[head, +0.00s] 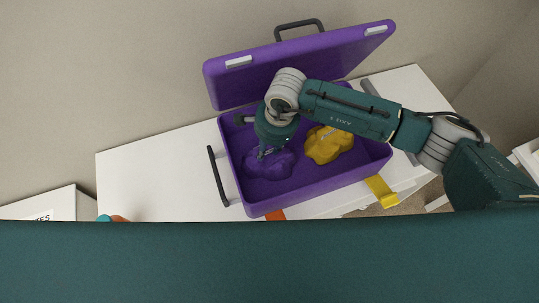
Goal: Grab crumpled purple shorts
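The crumpled purple shorts (268,167) lie inside the open purple case (228,165), in its left half. They are close in colour to the case. My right arm comes in from the right, and its gripper (270,150) points down right over the shorts, at their upper edge. The fingers are small and dark here, so I cannot tell whether they are open or shut, or whether they touch the cloth. My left gripper is not in view.
A crumpled yellow cloth (328,145) lies in the right half of the case. The raised lid (230,85) stands behind. The case sits on a white surface (150,170) against a wall. A yellow strip (382,191) hangs at the front right. A white box (45,206) stands at left.

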